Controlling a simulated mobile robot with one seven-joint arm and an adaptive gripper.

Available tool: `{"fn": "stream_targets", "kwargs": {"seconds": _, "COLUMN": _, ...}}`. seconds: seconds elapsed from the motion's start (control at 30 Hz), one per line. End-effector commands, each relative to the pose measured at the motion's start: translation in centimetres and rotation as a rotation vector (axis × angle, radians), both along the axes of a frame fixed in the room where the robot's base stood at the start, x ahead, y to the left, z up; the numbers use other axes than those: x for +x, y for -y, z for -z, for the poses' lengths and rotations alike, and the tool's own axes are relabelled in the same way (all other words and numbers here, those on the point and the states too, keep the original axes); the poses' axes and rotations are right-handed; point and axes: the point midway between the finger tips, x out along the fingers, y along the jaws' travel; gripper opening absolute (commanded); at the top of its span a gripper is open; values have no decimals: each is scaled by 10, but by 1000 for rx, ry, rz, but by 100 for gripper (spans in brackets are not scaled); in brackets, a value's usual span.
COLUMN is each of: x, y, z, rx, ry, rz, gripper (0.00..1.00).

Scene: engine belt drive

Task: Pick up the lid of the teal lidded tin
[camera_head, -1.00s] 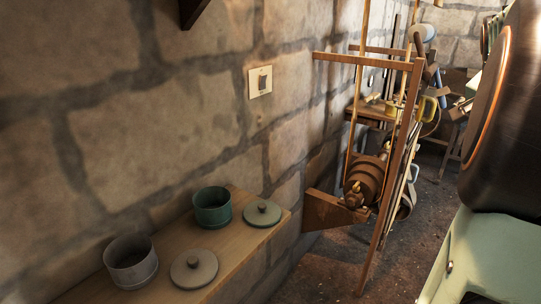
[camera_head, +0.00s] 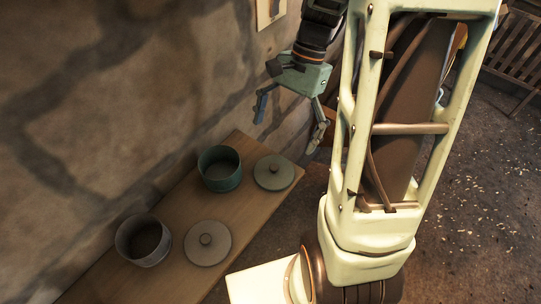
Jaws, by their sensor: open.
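The teal tin (camera_head: 221,170) stands open on the wooden shelf, its inside showing. Its teal lid (camera_head: 274,172), flat and round with a small knob on top, lies on the shelf just right of the tin, near the shelf's end. My gripper (camera_head: 288,131) is above and slightly right of the lid in the picture, its two fingers spread and pointing down. It is open and empty, apart from both tin and lid.
A grey tin (camera_head: 143,241) stands open farther left on the shelf (camera_head: 188,220), with its grey lid (camera_head: 208,243) right of it. The stone wall (camera_head: 80,110) rises close behind the shelf. Floor (camera_head: 475,190) shows at the right.

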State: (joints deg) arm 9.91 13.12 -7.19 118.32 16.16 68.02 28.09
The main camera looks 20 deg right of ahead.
Motion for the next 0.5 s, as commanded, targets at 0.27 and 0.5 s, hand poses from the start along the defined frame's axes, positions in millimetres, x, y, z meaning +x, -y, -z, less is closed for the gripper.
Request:
{"fn": "stream_targets", "kwargs": {"seconds": 0.27, "x": -10, "y": -13, "z": 39, "rx": -1, "ry": -3, "rz": 1, "gripper": 95}}
{"fn": "stream_targets", "kwargs": {"seconds": 0.5, "x": -14, "y": -18, "z": 58, "rx": -1, "ry": -2, "rz": 0, "gripper": 95}}
